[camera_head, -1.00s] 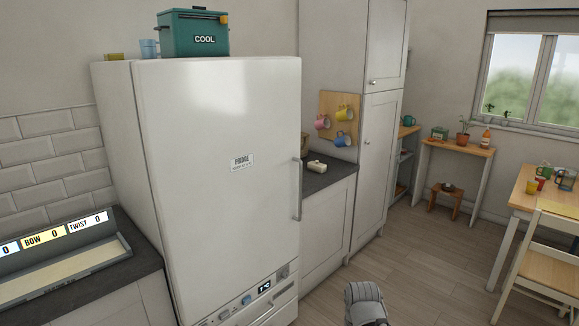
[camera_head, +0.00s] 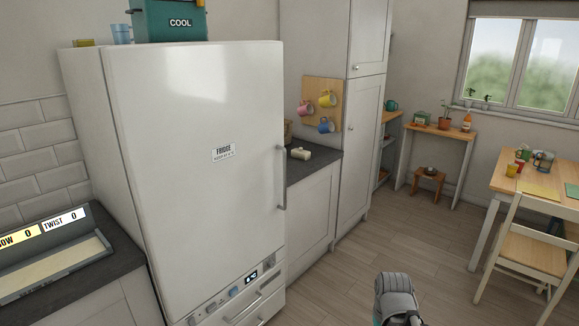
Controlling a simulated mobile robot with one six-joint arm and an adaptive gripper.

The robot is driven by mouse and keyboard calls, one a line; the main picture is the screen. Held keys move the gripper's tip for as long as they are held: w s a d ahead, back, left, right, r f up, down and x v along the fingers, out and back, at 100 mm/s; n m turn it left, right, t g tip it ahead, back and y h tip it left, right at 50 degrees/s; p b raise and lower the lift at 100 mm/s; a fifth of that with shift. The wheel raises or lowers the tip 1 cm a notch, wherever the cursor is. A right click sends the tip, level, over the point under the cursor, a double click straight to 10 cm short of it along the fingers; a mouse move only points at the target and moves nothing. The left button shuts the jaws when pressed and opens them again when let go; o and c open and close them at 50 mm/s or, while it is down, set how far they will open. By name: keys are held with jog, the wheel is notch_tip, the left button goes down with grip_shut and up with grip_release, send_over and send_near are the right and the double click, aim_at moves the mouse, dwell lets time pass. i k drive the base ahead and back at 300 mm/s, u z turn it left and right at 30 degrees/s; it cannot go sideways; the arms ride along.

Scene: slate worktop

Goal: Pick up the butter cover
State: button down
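A small cream-coloured dish with a lid-like top, which looks like the butter cover (camera_head: 300,153), sits on the slate worktop (camera_head: 318,165) just right of the fridge. It is small in the picture, so I cannot tell whether the cover is separate from a base. A grey rounded part of my arm shows at the bottom, right of the middle, far from the dish. My gripper's fingers are not visible.
The tall white fridge (camera_head: 190,150) stands left of the worktop, its handle (camera_head: 282,178) near the worktop. Mugs hang on a wooden board (camera_head: 322,104) above. A wooden table (camera_head: 535,182) and chair (camera_head: 535,250) stand at right. The wooden floor (camera_head: 430,240) between is clear.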

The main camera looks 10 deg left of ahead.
aim_at(299, 153)
jog(key=z, duration=1.9)
jog(key=i, duration=2.35)
jog(key=u, duration=0.1)
